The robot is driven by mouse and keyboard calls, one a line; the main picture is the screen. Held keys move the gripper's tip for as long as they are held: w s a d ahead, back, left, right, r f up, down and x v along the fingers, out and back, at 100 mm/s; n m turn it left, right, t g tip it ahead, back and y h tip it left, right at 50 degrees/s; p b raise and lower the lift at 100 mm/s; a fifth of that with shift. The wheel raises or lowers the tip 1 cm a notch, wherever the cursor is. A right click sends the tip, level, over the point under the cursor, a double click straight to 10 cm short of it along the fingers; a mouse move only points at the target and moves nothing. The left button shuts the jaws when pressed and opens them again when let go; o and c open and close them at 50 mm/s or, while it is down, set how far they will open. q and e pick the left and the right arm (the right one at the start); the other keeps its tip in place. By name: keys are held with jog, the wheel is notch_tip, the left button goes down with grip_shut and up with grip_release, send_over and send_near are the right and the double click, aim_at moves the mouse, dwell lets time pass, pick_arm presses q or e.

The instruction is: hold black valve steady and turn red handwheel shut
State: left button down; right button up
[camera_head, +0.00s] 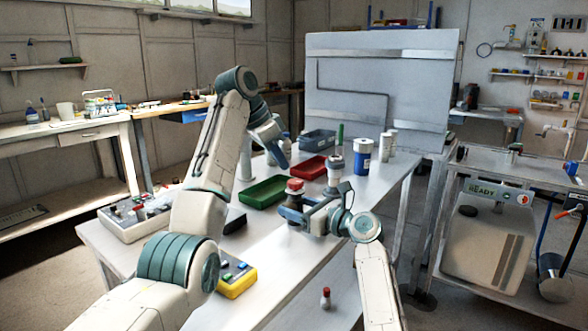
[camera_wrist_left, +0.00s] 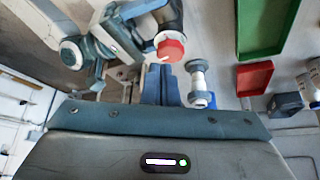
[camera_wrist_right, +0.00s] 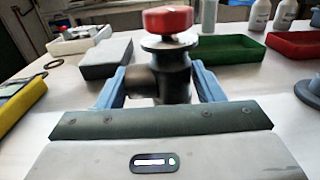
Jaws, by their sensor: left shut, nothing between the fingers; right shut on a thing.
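The black valve (camera_wrist_right: 172,75) stands upright on the table, with the red handwheel (camera_wrist_right: 168,20) on top above a pale flange. The handwheel also shows in the head view (camera_head: 295,185) and the left wrist view (camera_wrist_left: 170,48). My right gripper (camera_wrist_right: 158,88) is shut on the valve body, one blue finger on each side, below the handwheel. My left gripper (camera_head: 283,163) hangs above and behind the handwheel in the head view. In the left wrist view its blue fingers (camera_wrist_left: 160,82) are together and empty, apart from the handwheel. The valve's lower body is partly hidden by my right gripper in the head view.
A green tray (camera_head: 262,191) and a red tray (camera_head: 307,167) lie behind the valve. A yellow box (camera_head: 237,280) and a small red-topped bottle (camera_head: 326,298) are nearer. The table's right strip is mostly clear.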

aim_at(295, 184)
pick_arm(q)
jog(key=shift+f, duration=2.8)
jog(key=shift+w+d, duration=0.2)
jog(key=shift+w, duration=0.05)
jog(key=shift+w+a, duration=0.4)
jog(key=shift+w, duration=0.15)
jog(key=shift+w+a, duration=0.1)
jog(key=shift+w, duration=0.5)
jog(key=shift+a, duration=0.15)
